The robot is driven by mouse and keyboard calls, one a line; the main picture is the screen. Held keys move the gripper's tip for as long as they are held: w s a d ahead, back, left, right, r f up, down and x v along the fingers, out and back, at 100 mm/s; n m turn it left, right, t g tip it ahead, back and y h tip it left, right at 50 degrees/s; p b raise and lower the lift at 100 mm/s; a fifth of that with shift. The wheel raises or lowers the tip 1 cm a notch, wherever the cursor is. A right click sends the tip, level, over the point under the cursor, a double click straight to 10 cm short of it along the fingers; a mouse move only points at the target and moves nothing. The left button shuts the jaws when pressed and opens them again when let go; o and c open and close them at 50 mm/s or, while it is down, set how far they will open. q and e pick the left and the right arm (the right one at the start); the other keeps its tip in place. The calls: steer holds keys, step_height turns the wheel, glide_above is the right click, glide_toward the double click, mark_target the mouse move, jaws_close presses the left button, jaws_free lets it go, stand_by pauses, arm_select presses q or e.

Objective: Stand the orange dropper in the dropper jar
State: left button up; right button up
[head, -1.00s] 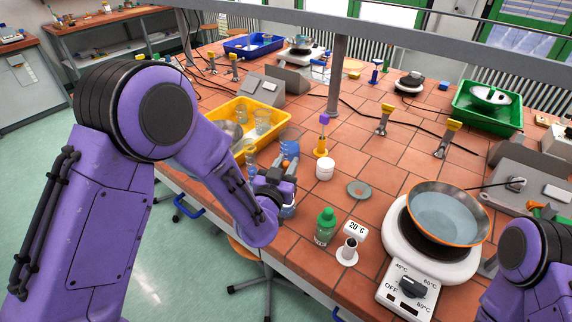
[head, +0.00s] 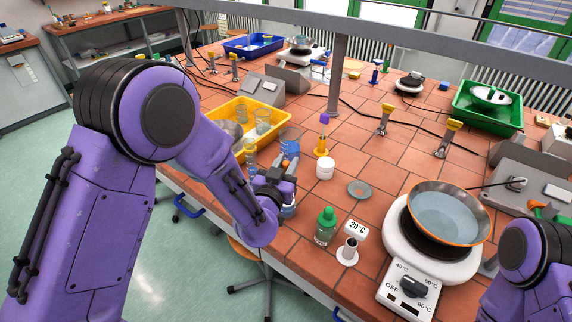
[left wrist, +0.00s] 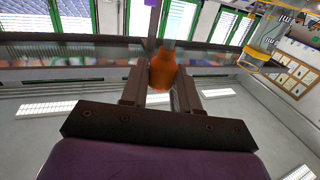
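My left gripper (head: 287,171) is over the front edge of the tiled bench in the head view. In the left wrist view, an orange rubber bulb (left wrist: 163,73), the orange dropper's, sits between its two dark fingers, which close on it from both sides. A grey neck runs up from the bulb in that view; the rest of the dropper is hard to see. In the head view only a small orange spot (head: 285,163) shows at the fingers. I cannot tell which vessel is the dropper jar. My right gripper is not visible.
A glass beaker with blue (head: 290,144) stands behind the gripper, near a yellow tray (head: 232,107) of glassware. A white lidded pot (head: 325,168), green-capped bottle (head: 326,228) and white 20°C holder (head: 348,252) stand to the right. A hotplate (head: 398,258) carries a pan.

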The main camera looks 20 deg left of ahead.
arm_select(q)
steer(key=shift+f+b, duration=2.8)
steer(key=shift+f, duration=0.4)
steer(key=o, duration=0.6)
steer(key=shift+o, duration=0.2)
steer(key=s+b, duration=0.2)
steer(key=s, duration=0.8)
steer(key=shift+s+a, duration=0.2)
steer(key=shift+s, duration=0.05)
